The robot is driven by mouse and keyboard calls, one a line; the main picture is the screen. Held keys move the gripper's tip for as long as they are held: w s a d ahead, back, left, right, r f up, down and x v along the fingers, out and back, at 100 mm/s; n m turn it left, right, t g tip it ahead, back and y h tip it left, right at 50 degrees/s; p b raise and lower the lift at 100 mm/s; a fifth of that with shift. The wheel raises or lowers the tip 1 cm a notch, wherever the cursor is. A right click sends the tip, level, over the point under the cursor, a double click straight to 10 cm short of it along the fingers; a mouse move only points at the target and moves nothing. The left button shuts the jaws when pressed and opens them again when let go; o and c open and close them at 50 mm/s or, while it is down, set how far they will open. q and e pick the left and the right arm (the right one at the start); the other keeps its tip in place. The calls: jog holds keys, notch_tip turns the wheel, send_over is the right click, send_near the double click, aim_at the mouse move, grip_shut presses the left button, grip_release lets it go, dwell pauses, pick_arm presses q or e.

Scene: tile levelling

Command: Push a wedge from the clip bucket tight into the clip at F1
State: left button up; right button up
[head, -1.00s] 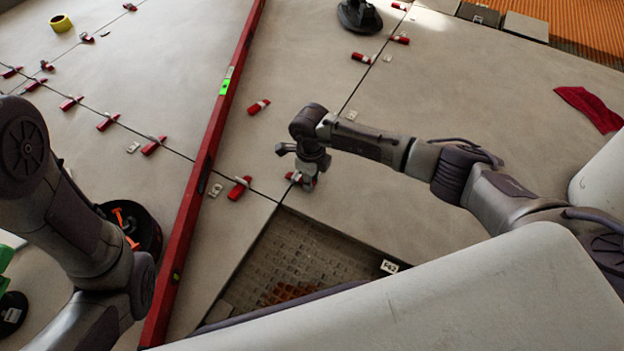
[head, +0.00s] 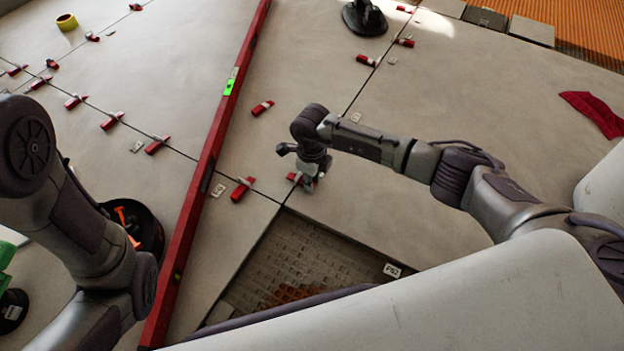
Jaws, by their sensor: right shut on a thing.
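My right gripper (head: 306,181) points down at the tile joint, just above the corner of the open recess. It is shut on a red wedge (head: 294,177), whose end shows on the gripper's left side. The wedge is low, at the tile surface. The clip there is mostly hidden by the gripper, so I cannot tell how far the wedge sits in it. A black round bucket (head: 153,232) with orange pieces inside stands at the left, partly behind my left arm; I take it for the clip bucket. My left gripper is out of view.
A long red level (head: 205,165) lies across the tiles left of my right gripper. Red wedges sit along the joints, one (head: 242,189) close by and a loose-looking one (head: 262,107) on a tile. The recess (head: 310,257) is open below. A red cloth (head: 592,112) lies right.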

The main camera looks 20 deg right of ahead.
jog(key=o, duration=0.9)
jog(key=shift+a+r, duration=0.1)
jog(key=shift+c, duration=0.2)
notch_tip(320, 180, up, 12)
